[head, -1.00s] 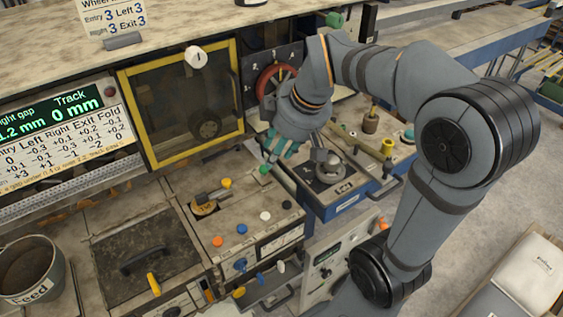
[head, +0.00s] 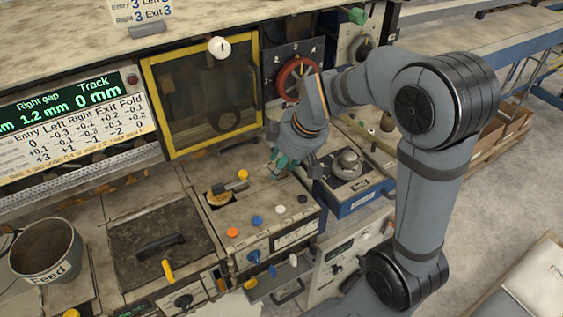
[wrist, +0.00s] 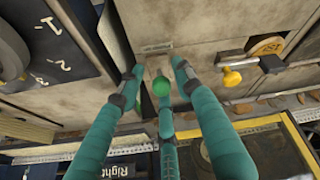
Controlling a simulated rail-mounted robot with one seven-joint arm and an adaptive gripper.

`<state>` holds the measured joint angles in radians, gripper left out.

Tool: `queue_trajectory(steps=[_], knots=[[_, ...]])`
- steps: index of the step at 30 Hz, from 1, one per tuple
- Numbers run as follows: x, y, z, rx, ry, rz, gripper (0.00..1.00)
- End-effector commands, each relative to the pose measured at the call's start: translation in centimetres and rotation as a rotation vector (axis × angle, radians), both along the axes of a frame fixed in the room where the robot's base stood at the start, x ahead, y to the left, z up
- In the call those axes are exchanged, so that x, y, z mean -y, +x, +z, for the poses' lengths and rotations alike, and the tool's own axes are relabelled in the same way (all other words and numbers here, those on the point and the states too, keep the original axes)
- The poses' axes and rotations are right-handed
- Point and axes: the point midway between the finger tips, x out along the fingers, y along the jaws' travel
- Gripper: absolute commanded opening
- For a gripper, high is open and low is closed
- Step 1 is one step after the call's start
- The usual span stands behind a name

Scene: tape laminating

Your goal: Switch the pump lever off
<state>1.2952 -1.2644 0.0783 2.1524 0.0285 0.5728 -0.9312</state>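No label reading "pump" is legible, so I cannot tell for sure that this is the pump lever. My gripper (wrist: 160,82) has teal fingers spread around the knob, with gaps visible, so it looks open. In the head view my gripper (head: 280,162) is low over the back right of the panel and hides the green knob. A yellow-knobbed lever (head: 242,175) on a round brass plate stands to its left.
Orange, blue, white and black buttons line the panel front, including the orange button (head: 232,232). A yellow-framed window (head: 205,95) and red handwheel (head: 296,80) stand behind. A blue unit (head: 352,190) is right of my gripper. A Feed bucket (head: 45,250) sits far left.

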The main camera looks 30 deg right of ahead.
Motion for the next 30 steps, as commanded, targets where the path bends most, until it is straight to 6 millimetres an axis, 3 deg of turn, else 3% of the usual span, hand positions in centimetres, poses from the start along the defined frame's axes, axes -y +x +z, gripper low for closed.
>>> queue_trajectory(steps=[17, 25, 30], knots=[[0.0, 0.0, 0.0, -0.001, 0.000, 0.000, 0.00], [0.0, 0.0, 0.2, -0.016, 0.000, -0.001, 0.00], [-0.1, 0.6, 1.0, -0.120, -0.001, 0.001, 0.00]])
